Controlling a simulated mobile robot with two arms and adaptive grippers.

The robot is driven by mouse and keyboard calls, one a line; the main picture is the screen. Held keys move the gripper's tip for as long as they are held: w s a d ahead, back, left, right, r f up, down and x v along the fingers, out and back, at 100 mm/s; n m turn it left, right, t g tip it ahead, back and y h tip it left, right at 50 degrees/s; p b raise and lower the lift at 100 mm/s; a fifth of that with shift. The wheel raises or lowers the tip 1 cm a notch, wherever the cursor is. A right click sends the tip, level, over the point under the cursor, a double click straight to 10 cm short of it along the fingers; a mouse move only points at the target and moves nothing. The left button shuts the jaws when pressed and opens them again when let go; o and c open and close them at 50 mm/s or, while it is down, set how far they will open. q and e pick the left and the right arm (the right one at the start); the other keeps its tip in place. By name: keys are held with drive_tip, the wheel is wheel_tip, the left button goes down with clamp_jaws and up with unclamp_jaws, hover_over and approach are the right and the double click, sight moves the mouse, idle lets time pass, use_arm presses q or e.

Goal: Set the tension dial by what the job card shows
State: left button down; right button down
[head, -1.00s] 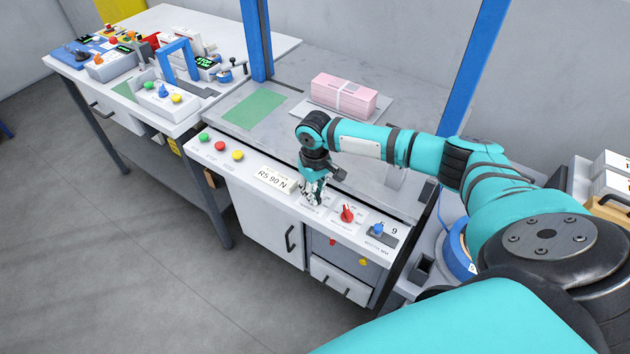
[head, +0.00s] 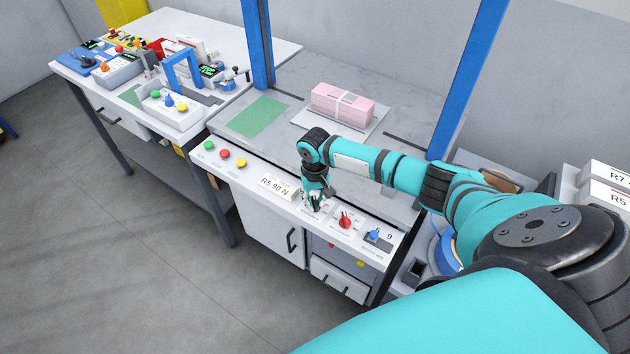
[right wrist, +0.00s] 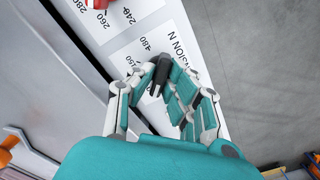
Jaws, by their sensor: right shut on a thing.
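The job card (head: 277,187) on the panel's front ledge reads "R5 90 N". My right gripper (head: 314,204) points down at the ledge, just right of the card. In the right wrist view its fingers (right wrist: 160,85) are closed around a black knob (right wrist: 157,80), the tension dial. Beside the dial is a printed scale with "TENSION N" (right wrist: 181,50) and numbers such as 480. The fingers hide much of the dial and scale, and I cannot tell which value it points to. My left gripper is not in view.
A red knob (head: 345,220) and a blue knob (head: 374,235) sit to the right on the same ledge. Green, red and yellow buttons (head: 225,153) are at its left. A strapped pink stack (head: 342,104) lies behind. Blue posts (head: 470,78) flank the table.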

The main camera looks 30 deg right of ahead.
sight(315, 201)
drive_tip(key=c, duration=1.3)
unclamp_jaws()
drive_tip(key=shift+c, duration=0.2)
wheel_tip(315, 201, up, 12)
